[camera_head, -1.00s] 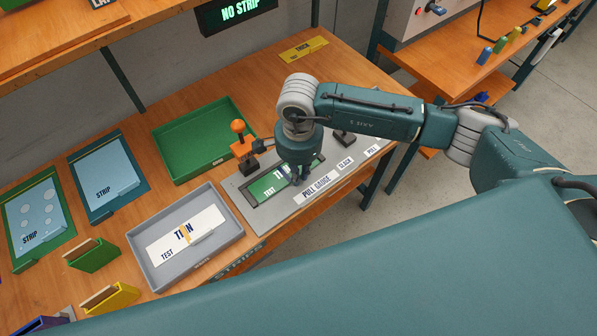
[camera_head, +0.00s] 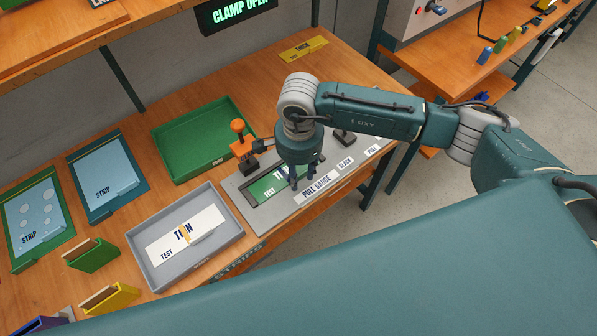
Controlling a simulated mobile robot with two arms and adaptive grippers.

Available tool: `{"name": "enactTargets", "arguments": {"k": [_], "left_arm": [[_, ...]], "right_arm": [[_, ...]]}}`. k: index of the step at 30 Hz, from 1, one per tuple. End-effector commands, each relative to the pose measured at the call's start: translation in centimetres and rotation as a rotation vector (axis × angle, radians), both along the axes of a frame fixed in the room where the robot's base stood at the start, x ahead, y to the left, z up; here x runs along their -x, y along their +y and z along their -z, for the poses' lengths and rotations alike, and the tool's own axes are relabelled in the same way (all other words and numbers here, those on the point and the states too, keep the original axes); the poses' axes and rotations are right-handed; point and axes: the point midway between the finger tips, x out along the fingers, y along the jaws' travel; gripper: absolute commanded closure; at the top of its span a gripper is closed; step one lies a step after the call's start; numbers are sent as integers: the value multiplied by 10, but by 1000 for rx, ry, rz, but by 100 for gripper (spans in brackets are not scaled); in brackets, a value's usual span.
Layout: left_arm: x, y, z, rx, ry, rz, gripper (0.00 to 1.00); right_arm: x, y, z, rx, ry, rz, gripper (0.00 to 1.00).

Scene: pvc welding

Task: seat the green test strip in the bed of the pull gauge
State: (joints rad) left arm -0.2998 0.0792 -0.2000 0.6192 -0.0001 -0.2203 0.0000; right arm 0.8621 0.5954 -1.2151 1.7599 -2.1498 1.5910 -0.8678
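The green test strip (camera_head: 264,188) lies in the dark-edged bed of the grey pull gauge (camera_head: 280,212). Whether the fingertips touch the strip cannot be told. A sign (camera_head: 238,13) at the back reads "CLAMP OPEN". My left gripper is not in view.
An orange-handled clamp (camera_head: 240,145) stands at the gauge's left end, with a second dark clamp base (camera_head: 344,138) at the right. A green tray (camera_head: 195,150) lies behind. A grey tray (camera_head: 237,236) with a white strip (camera_head: 190,232) lies at front left.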

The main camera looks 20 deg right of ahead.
Motion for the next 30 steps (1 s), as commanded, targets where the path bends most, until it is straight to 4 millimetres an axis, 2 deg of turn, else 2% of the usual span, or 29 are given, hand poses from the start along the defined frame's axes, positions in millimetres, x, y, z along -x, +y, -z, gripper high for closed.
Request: {"name": "enactTargets", "arguments": {"k": [12, 19, 30], "left_arm": [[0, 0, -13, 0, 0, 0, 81], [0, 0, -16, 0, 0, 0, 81], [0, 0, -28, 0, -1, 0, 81]], "right_arm": [[6, -2, -26, 1, -1, 0, 67], [10, -4, -32, 1, 1, 0, 67], [41, -15, -45, 1, 0, 0, 67]]}}
